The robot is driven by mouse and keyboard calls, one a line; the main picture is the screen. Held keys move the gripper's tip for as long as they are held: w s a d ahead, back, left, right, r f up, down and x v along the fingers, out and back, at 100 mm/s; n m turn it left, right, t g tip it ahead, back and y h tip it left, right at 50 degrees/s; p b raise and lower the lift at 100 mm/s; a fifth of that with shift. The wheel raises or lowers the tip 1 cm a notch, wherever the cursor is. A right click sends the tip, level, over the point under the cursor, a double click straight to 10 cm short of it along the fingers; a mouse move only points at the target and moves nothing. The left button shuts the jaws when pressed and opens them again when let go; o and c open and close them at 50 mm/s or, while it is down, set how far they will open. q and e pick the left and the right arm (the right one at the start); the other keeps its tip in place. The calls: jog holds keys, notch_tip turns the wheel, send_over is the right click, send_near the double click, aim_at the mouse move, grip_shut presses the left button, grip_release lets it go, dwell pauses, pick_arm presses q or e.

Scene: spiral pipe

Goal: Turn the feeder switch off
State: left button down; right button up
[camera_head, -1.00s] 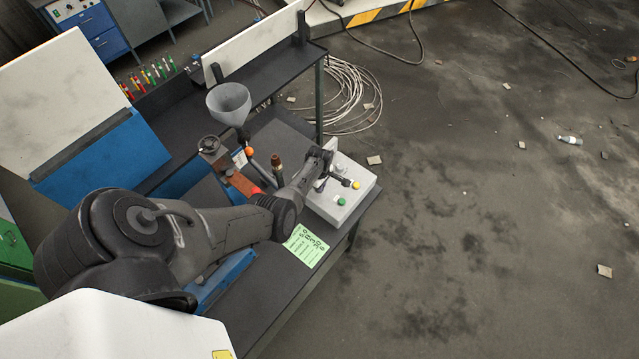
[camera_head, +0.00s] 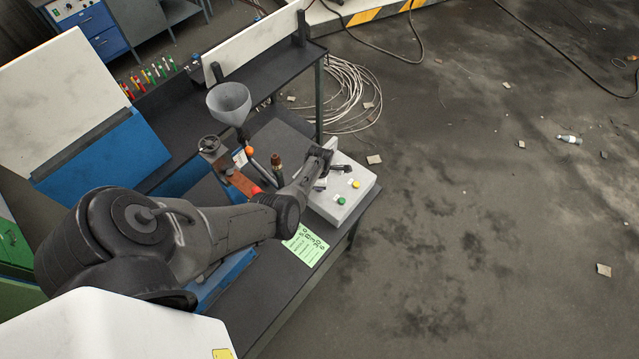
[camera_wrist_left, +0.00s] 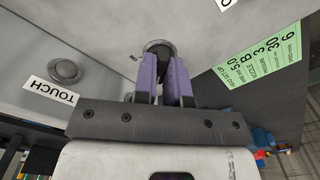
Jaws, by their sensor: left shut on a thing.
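The feeder switch, a small black knob (camera_wrist_left: 158,47), sits on a light grey control box (camera_head: 346,207) on the dark bench. In the left wrist view the two purple fingers of my left gripper (camera_wrist_left: 165,72) are shut on this knob. A partly hidden label beside the knob is upside down. In the head view my left arm reaches in from the left and its hand hangs over the upper part of the box, hiding the knob. My right gripper is not in view.
The box also carries a green button (camera_head: 341,201) and a yellow button (camera_head: 355,184). A round metal button (camera_wrist_left: 65,70) lies near a TOUCH label (camera_wrist_left: 50,91). A green note (camera_head: 305,245) lies beside the box. A grey funnel (camera_head: 229,101) stands behind my arm.

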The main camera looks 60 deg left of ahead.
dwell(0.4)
pick_arm(q)
jog(key=c, duration=1.2)
grip_release()
jog(key=shift+r, duration=0.45)
jog(key=shift+r+p, duration=1.3)
jog(key=shift+r, duration=5.15)
